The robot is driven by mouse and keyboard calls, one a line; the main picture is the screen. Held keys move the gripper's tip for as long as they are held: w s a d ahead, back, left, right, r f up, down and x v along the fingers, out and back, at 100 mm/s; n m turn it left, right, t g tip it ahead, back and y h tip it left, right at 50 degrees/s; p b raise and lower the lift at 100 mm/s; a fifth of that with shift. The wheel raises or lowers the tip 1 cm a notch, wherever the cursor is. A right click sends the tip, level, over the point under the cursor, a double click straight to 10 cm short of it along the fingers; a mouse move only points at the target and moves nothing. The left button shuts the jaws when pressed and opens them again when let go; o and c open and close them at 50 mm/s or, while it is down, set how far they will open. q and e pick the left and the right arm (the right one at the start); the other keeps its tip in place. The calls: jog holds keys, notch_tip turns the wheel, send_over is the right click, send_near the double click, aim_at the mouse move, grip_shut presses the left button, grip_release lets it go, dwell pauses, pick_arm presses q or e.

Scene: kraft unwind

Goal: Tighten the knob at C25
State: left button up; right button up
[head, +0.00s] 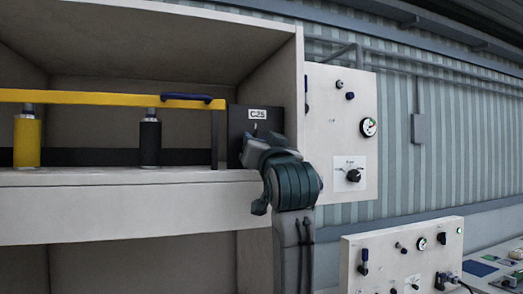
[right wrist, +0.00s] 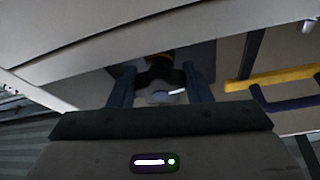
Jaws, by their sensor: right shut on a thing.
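A dark panel (head: 238,118) with a white C25 label (head: 258,114) stands at the right end of the shelf in the head view. My right gripper (head: 256,150) is in front of the panel, just below the label, and hides the knob in that view. In the right wrist view, the black knob (right wrist: 158,74) sits between the two fingers of my right gripper (right wrist: 160,88), which is shut on it. A pale mark shows on the knob's lower right. The knob's exact turn angle is hard to tell. My left gripper is not in view.
A yellow guard bar (head: 90,96) with a blue handle (head: 188,98) runs left of the panel, above dark and yellow posts. A side panel (head: 340,115) with a gauge (head: 369,127) and a black knob (head: 353,176) is close on the right. A control board (head: 400,262) stands lower right.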

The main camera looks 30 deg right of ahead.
jog(key=m+g+h+b, duration=0.1)
jog(key=m, duration=0.2)
jog(key=m+g+h+b, duration=0.1)
jog(key=m, duration=0.2)
jog(key=shift+w+a+f+h+b, duration=0.1)
jog(key=shift+a+h+b, duration=0.05)
jog(key=shift+h+b, duration=0.15)
jog(key=m+g, duration=0.1)
jog(key=m, duration=0.1)
jog(key=m+h+b, duration=0.1)
jog(key=m, duration=0.2)
jog(key=shift+g+b, duration=0.3)
jog(key=shift+g, duration=0.1)
jog(key=m, duration=0.2)
jog(key=m+g+b, duration=0.1)
jog(key=m, duration=0.1)
jog(key=shift+a+r+g, duration=0.1)
jog(key=shift+r+g, duration=0.1)
jog(key=shift+g, duration=0.1)
jog(key=m+g, duration=0.1)
jog(key=m, duration=0.3)
jog(key=shift+w+a, duration=0.1)
